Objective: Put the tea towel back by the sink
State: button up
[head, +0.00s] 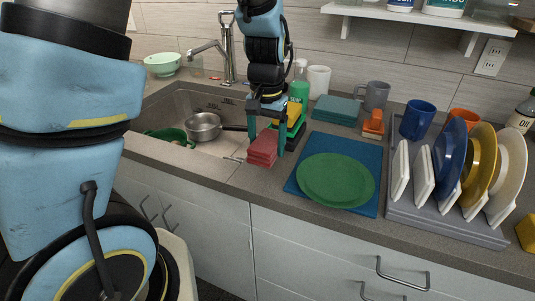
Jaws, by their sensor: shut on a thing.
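A red folded cloth (262,153), which looks like the tea towel, is at the counter strip just right of the sink (165,112). My gripper (266,150) points down over it, with a finger on each side, and is shut on it. The cloth is at or just above the counter; I cannot tell whether it touches. A teal folded cloth (337,109) lies farther back on the counter.
A green plate (336,180) lies on a blue mat (304,148) to the right. Beyond it stands a dish rack (445,222) with plates and a mug. A green bottle (299,90) and a sponge stand close behind my gripper. A pot (204,127) is in the sink.

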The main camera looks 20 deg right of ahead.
aim_at(267, 140)
jog(key=shift+f+p, duration=0.35)
jog(key=shift+f, duration=1.8)
jog(key=shift+f, duration=0.25)
jog(key=o, duration=1.2)
jog(key=shift+r, duration=0.1)
notch_tip(267, 140, up, 12)
jog(key=shift+r+b, duration=0.2)
jog(key=shift+b, duration=0.6)
jog(key=a+f+n, duration=0.2)
jog(key=a+n, duration=0.1)
jog(key=a, duration=0.9)
jog(key=w+a+f+n+t, duration=0.1)
jog(key=a+n, duration=0.3)
jog(key=a, duration=0.9)
jog(key=shift+a+f+t, duration=0.15)
jog(key=shift+f+t, duration=0.15)
jog(key=shift+f, duration=0.2)
jog(key=shift+w, duration=0.1)
